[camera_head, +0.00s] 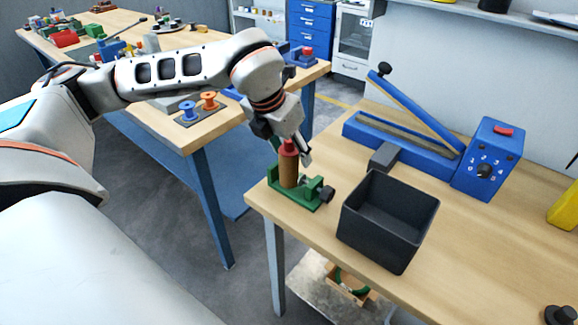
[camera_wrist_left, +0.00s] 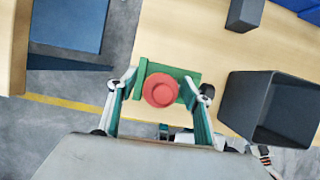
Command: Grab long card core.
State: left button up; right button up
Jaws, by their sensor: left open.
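A brown upright cylinder (camera_head: 289,172), which looks like the card core, stands in a green holder (camera_head: 312,197) near the left corner of the right-hand table. A red cap or knob (camera_head: 289,147) is on its top. In the left wrist view the red top (camera_wrist_left: 161,90) hides the brown part, and the green holder (camera_wrist_left: 185,73) shows around it. My left gripper (camera_head: 290,152) is above the holder, at the height of the red top. Its open fingers (camera_wrist_left: 160,95) stand on either side of the red top; I cannot tell whether they touch it.
A dark open bin (camera_head: 388,220) stands just right of the holder; it also shows in the left wrist view (camera_wrist_left: 240,105). A blue sealer-like device (camera_head: 415,150) with a raised lever is behind. A second table (camera_head: 150,112) with spools (camera_head: 209,100) is at the left, across a gap.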

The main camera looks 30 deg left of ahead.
pick_arm(q)
jog(key=c, duration=1.3)
jog(key=shift+c, duration=0.3)
jog(key=shift+r, duration=0.1)
